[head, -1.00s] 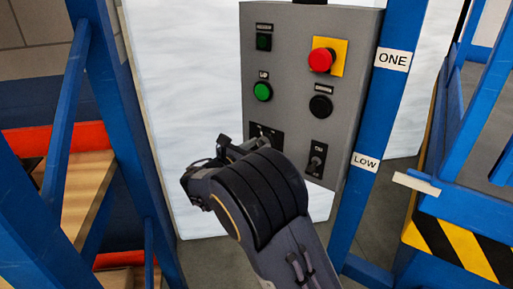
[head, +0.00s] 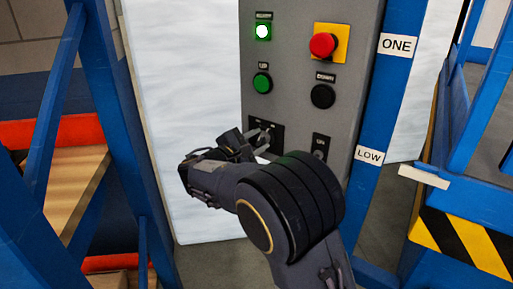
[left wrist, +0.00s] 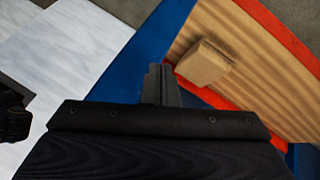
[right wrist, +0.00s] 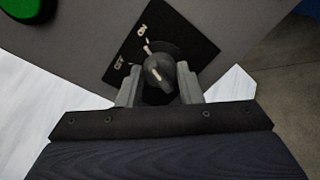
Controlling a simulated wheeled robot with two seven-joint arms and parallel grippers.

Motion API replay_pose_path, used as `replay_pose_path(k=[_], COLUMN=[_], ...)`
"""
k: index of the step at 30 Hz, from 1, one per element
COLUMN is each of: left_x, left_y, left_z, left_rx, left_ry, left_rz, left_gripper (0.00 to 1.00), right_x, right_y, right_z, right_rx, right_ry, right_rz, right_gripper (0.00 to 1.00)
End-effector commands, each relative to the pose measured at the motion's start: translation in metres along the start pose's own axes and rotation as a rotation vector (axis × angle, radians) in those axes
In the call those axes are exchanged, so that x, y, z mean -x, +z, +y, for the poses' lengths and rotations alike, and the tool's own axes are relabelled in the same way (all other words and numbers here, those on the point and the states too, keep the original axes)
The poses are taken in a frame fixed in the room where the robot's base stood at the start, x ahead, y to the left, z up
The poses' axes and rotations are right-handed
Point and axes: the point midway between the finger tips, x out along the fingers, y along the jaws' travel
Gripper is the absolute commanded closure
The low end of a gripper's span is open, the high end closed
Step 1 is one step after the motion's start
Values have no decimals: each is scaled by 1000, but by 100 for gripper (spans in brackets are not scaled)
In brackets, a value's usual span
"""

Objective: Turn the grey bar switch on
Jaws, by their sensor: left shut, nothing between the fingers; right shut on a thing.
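The bar switch (right wrist: 160,72) is a dark knob with a pale grey pointer line on a black plate marked ON and OFF; the pointer line is turned toward ON. In the head view its black plate (head: 277,135) is partly hidden by my right gripper (head: 250,147). In the right wrist view my right gripper (right wrist: 160,88) has one finger on each side of the knob and is shut on it. My left gripper (left wrist: 160,85) shows only in the left wrist view, shut and empty, away from the panel.
The grey panel (head: 290,62) carries a lit green lamp (head: 262,32), a green button (head: 262,82), a black button (head: 323,96), a red button on yellow (head: 323,45) and a second switch (head: 319,150). Blue posts (head: 376,130) flank it. A box (left wrist: 205,62) sits on a wooden shelf (left wrist: 245,45) near my left gripper.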

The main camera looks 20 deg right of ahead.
Motion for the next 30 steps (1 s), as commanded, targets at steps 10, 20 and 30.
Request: replay_pose_path(k=[10,20,30], left_x=[-13,-15,-14], left_y=[7,7,7], left_z=[-6,-7,-7], left_rx=[0,0,0], left_ry=[0,0,0], left_rz=[0,0,0], left_gripper=[100,100,100], right_x=[0,1,1], right_y=[-1,-1,0], right_z=[-2,-1,-1], right_rx=[-146,-175,-174], right_ry=[-1,-2,-1], right_rz=[13,15,15], right_gripper=[90,90,54])
